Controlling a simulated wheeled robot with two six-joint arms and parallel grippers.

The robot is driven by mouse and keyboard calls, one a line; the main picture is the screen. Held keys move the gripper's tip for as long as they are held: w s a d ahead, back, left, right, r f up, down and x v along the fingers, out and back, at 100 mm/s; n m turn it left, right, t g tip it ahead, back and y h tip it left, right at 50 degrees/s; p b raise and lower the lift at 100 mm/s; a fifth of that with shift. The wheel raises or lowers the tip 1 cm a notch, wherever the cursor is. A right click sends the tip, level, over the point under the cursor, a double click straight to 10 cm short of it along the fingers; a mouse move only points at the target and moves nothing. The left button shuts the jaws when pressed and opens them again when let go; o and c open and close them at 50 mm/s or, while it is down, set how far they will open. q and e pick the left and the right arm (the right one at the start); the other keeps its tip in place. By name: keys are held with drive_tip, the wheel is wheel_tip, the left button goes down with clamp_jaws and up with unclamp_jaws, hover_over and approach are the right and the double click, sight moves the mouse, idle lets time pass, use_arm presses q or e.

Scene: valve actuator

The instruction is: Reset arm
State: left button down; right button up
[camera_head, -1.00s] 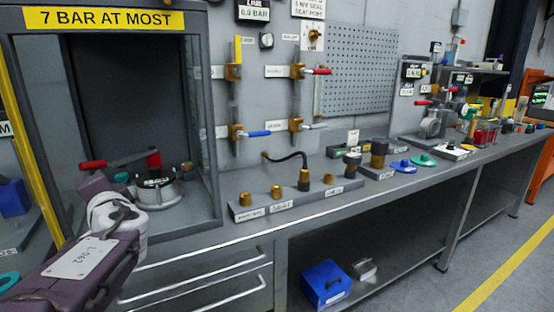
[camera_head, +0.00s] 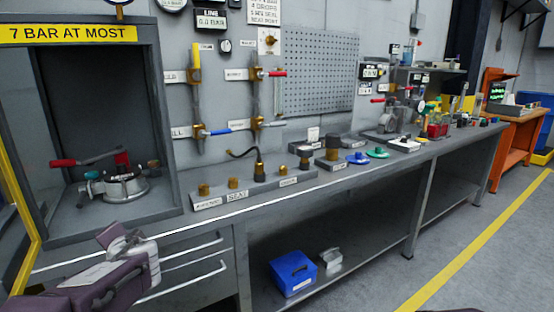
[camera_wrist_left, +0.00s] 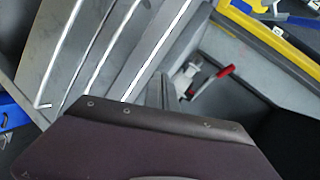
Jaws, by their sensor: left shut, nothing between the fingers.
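My left arm enters the head view from the lower left. Its gripper (camera_head: 122,240) is shut and empty, below and in front of the open cabinet's floor edge, apart from everything. In the left wrist view the narrow closed fingers (camera_wrist_left: 163,90) point toward the bench. The round metal valve actuator (camera_head: 118,187) with its red handle (camera_head: 64,162) sits on the cabinet floor, beyond the gripper. My right gripper is not in view.
The cabinet (camera_head: 170,205) has a yellow post (camera_head: 22,245) at its left. Drawer handles (camera_head: 190,264) stick out below the bench. A fitting rack (camera_head: 208,203) stands on the bench, right of the cabinet. A blue box (camera_head: 293,274) lies on the lower shelf.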

use_arm(q)
drive_tip(key=s+d+f+n+g+h, duration=0.1)
drive_tip(key=s+d+f+g+h, duration=0.15)
drive_tip(key=f, duration=0.45)
drive_tip(key=s+d+f+g+h, duration=0.1)
drive_tip(key=s+d+f, duration=0.2)
drive_tip(key=f, duration=0.5)
drive_tip(key=s+d+f+n+g+h, duration=0.5)
drive_tip(key=s+d+f+h, duration=0.1)
drive_tip(key=s+d+f, duration=0.65)
wheel_tip(320, 180, up, 28)
drive_tip(key=p, duration=2.7)
drive_tip(key=shift+w+d+f, duration=0.15)
drive_tip(key=shift+d+f, duration=0.05)
drive_tip(key=shift+d, duration=0.15)
